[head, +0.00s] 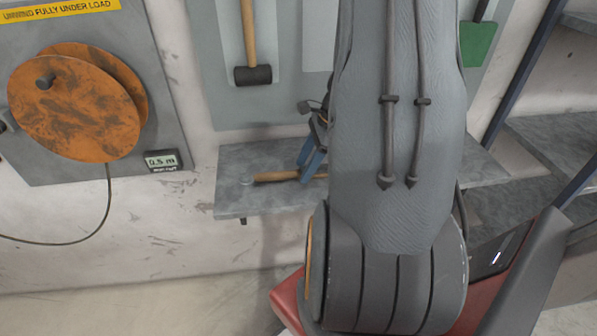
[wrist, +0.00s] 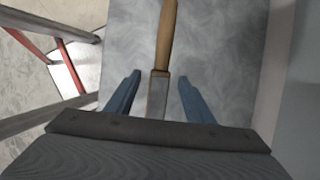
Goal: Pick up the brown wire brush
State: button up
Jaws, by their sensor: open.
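The brown wire brush lies on a grey wall shelf (head: 230,200). Its brown handle (head: 275,177) shows in the head view, pointing left; the rest is hidden by my gripper and arm. In the wrist view the brown handle (wrist: 168,35) runs to the top edge, and its grey end part (wrist: 157,95) lies between my fingers in the picture. My gripper (head: 310,162) has blue fingers pointing down at the shelf. They are open in the wrist view (wrist: 158,88), one on each side of the brush with a gap on both sides. Whether the fingertips touch the shelf is unclear.
A mallet (head: 252,74) hangs on a wall panel behind the shelf. An orange reel (head: 70,105) with a small display (head: 161,160) is at the left. A green tool (head: 478,43) hangs at the right, near grey steps (head: 555,140).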

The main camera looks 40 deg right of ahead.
jog(key=shift+a+f, duration=0.1)
jog(key=shift+f, duration=0.1)
jog(key=c, duration=1.2)
jog(key=shift+r, duration=0.15)
